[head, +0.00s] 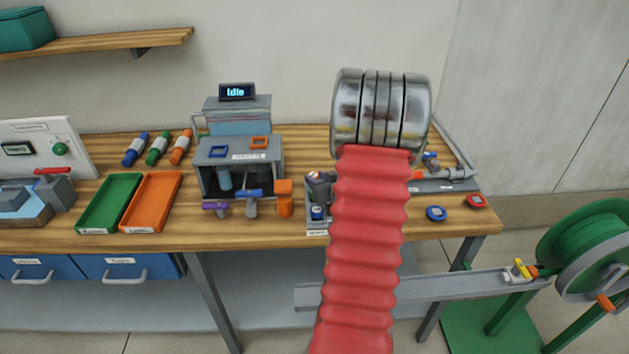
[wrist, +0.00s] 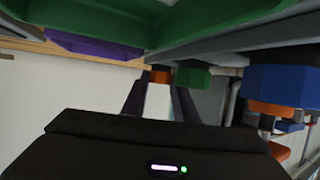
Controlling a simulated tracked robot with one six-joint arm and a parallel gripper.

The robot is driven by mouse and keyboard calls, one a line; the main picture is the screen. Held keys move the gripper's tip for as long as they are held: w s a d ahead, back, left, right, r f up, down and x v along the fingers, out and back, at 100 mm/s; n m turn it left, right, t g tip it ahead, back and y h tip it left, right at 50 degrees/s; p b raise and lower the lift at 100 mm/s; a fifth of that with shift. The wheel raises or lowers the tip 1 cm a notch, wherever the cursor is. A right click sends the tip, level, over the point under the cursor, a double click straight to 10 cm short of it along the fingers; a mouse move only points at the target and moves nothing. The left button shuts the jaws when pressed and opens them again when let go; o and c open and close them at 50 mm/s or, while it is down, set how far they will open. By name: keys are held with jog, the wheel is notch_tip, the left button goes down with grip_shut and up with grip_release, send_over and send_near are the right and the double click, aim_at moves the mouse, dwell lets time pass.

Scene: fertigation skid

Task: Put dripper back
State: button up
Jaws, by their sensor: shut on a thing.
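My gripper (wrist: 160,95) shows in the wrist view, its two dark fingers closed on a pale piece (wrist: 158,101). In the head view my arm's red sleeve and metal joint cover the gripper and the piece. A small grey stand (head: 317,226) with a blue part (head: 318,212) stands on the bench just left of my arm.
A grey box unit (head: 212,153) with a display (head: 238,92) stands left of my arm. Green (head: 98,216) and orange (head: 139,216) trays lie farther left. Blue (head: 436,213) and red (head: 476,201) discs lie right of my arm. A hose reel (head: 590,245) stands at the right.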

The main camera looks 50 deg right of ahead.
jog(key=shift+f, duration=0.15)
jog(key=o, duration=1.1)
jog(key=shift+s+a+r, duration=0.15)
jog(key=shift+s+r, duration=0.2)
jog(key=shift+s, duration=0.05)
jog(key=v, duration=1.1)
